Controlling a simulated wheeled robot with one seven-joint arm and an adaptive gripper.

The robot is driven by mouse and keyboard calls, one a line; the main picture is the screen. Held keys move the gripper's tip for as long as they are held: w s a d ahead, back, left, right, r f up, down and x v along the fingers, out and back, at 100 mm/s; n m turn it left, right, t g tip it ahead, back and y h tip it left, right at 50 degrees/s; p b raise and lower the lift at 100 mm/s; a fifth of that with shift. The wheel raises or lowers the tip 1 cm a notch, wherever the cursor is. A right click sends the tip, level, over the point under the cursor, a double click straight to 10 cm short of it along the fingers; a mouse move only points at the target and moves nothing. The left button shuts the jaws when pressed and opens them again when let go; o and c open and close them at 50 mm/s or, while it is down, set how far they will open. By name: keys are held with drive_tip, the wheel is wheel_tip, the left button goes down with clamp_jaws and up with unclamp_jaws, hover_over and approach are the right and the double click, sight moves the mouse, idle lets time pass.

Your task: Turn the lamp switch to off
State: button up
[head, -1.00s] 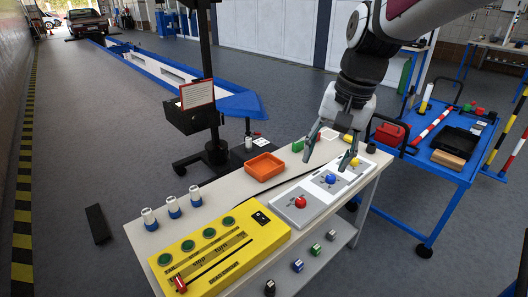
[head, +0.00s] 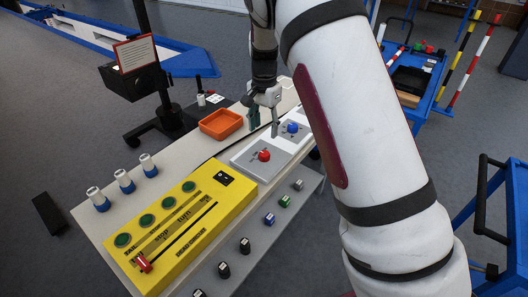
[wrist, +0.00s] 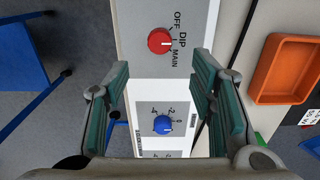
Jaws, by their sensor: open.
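The lamp switch is a red knob (wrist: 160,41) on a grey panel with the labels OFF, DIP and MAIN beside it. Its pale mark seems to point right, roughly toward DIP; the exact setting is hard to read. In the head view the red knob (head: 264,155) is on the bench, in front of my gripper. My gripper (head: 264,128) is open and empty, pointing down over the panels near the blue knob. In the wrist view its fingers (wrist: 160,85) stand apart on both sides, with the red knob beyond their tips and the blue knob between them.
The blue knob (head: 292,127) is on the neighbouring panel. An orange tray (head: 220,124) lies left of my gripper. A yellow box (head: 170,235) with green buttons and a red-handled slider is at the bench's front left. A sign stand (head: 135,55) rises behind the bench.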

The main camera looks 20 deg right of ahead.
sight(264, 153)
wheel_tip(264, 153, down, 10)
drive_tip(key=shift+f+b, duration=0.25)
drive_tip(key=shift+b, duration=0.1)
drive_tip(key=shift+c, duration=0.6)
drive_tip(key=c, duration=1.1)
